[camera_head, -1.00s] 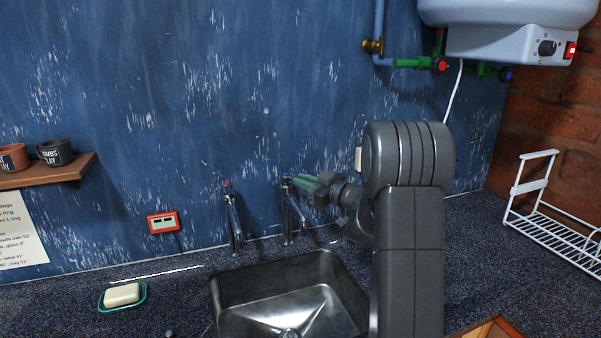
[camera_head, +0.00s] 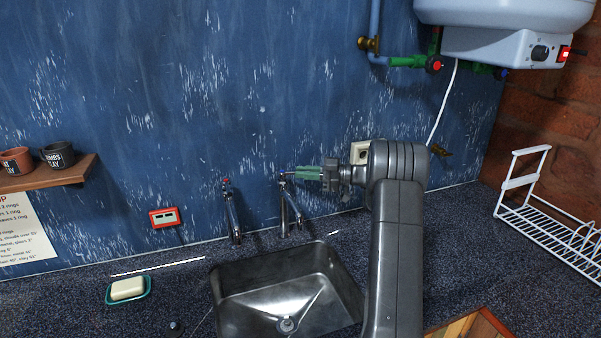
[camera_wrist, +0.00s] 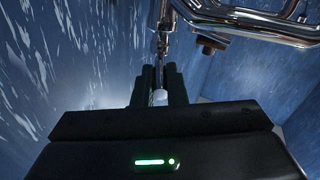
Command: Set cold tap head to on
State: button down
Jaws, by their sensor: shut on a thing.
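The cold tap (camera_head: 285,205) is the right one of two chrome taps behind the sink. Its small head (camera_head: 282,177) is mostly covered by my fingertips. My gripper (camera_head: 294,174), with green fingers, reaches in level from the right and is shut on this head. In the wrist view the dark fingers of my gripper (camera_wrist: 160,72) are close together, with chrome tap parts (camera_wrist: 215,15) just beyond them. How far the head is turned cannot be told. The other tap (camera_head: 231,212), with a red-marked head, stands apart to the left.
The metal sink (camera_head: 245,300) lies below the taps. A soap dish (camera_head: 146,292) is at the left, a red-framed wall box (camera_head: 163,218) above it. A shelf (camera_head: 75,175) holds mugs. A white rack (camera_head: 560,232) stands at the right. The blue wall is close behind the taps.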

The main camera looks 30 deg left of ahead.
dwell(0.3)
jog(key=c, duration=1.5)
grip_release()
jog(key=shift+o, duration=0.2)
jog(key=b+v, duration=0.3)
jog(key=v, duration=1)
jog(key=shift+d, duration=0.35)
jog(key=shift+w, duration=0.15)
